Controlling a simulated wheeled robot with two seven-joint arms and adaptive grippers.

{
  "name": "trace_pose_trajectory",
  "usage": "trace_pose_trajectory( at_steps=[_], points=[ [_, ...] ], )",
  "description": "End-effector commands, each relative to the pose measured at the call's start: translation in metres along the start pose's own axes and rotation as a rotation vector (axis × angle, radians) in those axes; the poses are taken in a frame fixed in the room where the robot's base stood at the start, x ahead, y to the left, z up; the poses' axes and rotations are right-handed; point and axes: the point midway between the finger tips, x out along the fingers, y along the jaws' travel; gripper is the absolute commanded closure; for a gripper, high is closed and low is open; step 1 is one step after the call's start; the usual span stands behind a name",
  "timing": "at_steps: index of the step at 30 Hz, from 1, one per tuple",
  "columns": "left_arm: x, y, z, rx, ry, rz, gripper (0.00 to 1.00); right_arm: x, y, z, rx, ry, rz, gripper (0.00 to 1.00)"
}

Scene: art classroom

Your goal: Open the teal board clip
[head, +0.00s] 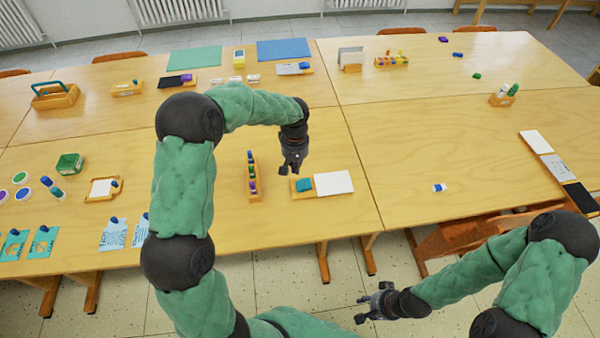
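The teal board clip (304,185) is a small teal block on a wooden base (302,195) near the front edge of the table. A white board (333,183) lies flat directly to its right. At this size I cannot tell whether the clip is open. My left gripper (290,170) points down above the table, just behind and left of the clip, and does not appear to touch it. Its fingers look parted and empty. My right gripper (362,308) is open and empty, low in front of the table over the floor.
A wooden rack of colored bottles (252,178) stands close to the left of the clip. A framed white card (103,188) and a green box (69,163) lie farther left. A blue and white item (439,187) lies to the right, with bare tabletop around it.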

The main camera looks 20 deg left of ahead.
Motion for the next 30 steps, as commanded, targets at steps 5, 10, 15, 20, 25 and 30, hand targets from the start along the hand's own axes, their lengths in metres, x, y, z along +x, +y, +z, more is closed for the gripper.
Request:
trace_pose_trajectory(
  at_steps=[5, 10, 15, 20, 25, 30],
  points=[
    [-0.033, -0.008, 0.000, 0.000, 0.002, 0.000, 1.00, -0.010, -0.004, 0.000, 0.000, 0.000, 0.000, 0.60],
    [-0.048, -0.012, 0.000, 0.000, 0.000, 0.000, 1.00, -0.013, -0.005, 0.001, 0.000, 0.000, 0.000, 0.60],
    [-0.052, -0.013, 0.001, 0.000, -0.001, -0.001, 1.00, -0.014, -0.005, 0.001, 0.000, 0.000, 0.000, 0.60],
    [-0.051, -0.013, 0.001, 0.000, -0.001, -0.001, 1.00, -0.014, -0.005, 0.001, 0.000, 0.000, 0.000, 0.60],
    [-0.051, -0.013, 0.001, 0.000, -0.001, -0.001, 1.00, -0.014, -0.005, 0.001, 0.000, 0.000, 0.000, 0.60],
    [-0.051, -0.013, 0.001, 0.000, -0.001, -0.001, 1.00, -0.014, -0.005, 0.001, 0.000, 0.000, 0.000, 0.60]
  ],
)
